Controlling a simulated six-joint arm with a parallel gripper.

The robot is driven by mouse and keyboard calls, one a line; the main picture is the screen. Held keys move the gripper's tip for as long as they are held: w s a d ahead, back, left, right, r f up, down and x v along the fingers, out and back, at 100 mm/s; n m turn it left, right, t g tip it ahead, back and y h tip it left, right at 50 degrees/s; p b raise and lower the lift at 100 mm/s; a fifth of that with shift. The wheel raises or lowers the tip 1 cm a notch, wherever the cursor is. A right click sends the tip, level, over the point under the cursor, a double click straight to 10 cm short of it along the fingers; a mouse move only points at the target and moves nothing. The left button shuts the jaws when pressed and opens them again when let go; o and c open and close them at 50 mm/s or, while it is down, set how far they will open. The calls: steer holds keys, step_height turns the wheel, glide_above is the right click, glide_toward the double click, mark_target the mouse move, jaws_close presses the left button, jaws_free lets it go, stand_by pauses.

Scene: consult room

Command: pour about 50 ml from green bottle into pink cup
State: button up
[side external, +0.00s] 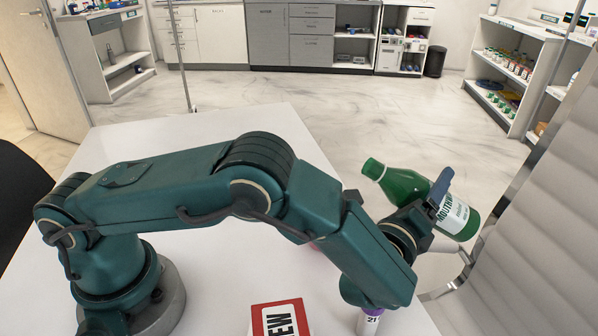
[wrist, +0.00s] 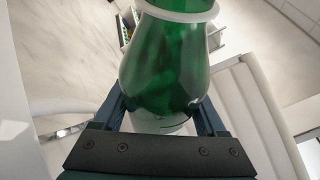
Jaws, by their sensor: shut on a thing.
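The green bottle (side external: 408,186), with a white label, is held in the air at the right side of the white table. It lies tilted well over, its neck up and to the left and its base down and to the right. My gripper (side external: 436,196) is shut around its labelled body. In the wrist view the bottle (wrist: 168,62) fills the middle between the two fingers, and its top runs out of the frame. A small pink patch (side external: 317,246) shows behind my arm; it may be the pink cup, mostly hidden. No stream of liquid is visible.
A red and white box (side external: 279,318) stands at the table's front edge. A white container with a purple top (side external: 370,321) is beside it, partly hidden by my arm. A pale chair (side external: 530,215) stands close on the right. The table's back part (side external: 240,122) is clear.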

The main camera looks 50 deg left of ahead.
mark_target(392, 197)
steer(key=f+m, duration=0.1)
steer(key=s+a+f+m+g, duration=0.1)
steer(key=f, duration=0.1)
steer(key=shift+s+a+m+g, duration=0.1)
steer(key=shift+a+m+g, duration=0.05)
steer(key=shift+m+g, duration=0.2)
steer(key=shift+s+a+r+m+g, duration=0.25)
steer(key=shift+a+r+m, duration=0.1)
steer(key=shift+m, duration=0.3)
steer(key=shift+s+a+r+m+g, duration=0.1)
steer(key=shift+a+r+m+g, duration=0.1)
steer(key=shift+m+g, duration=0.4)
steer(key=shift+s+a+f+m+g+y, duration=0.15)
steer(key=shift+s+a+m+g+y, duration=0.3)
steer(key=shift+m+g, duration=0.35)
steer(key=shift+s+a+f+m+g+y, duration=0.15)
steer(key=shift+s+a+m+g+y, duration=0.25)
steer(key=shift+m, duration=0.6)
steer(key=shift+w, duration=0.1)
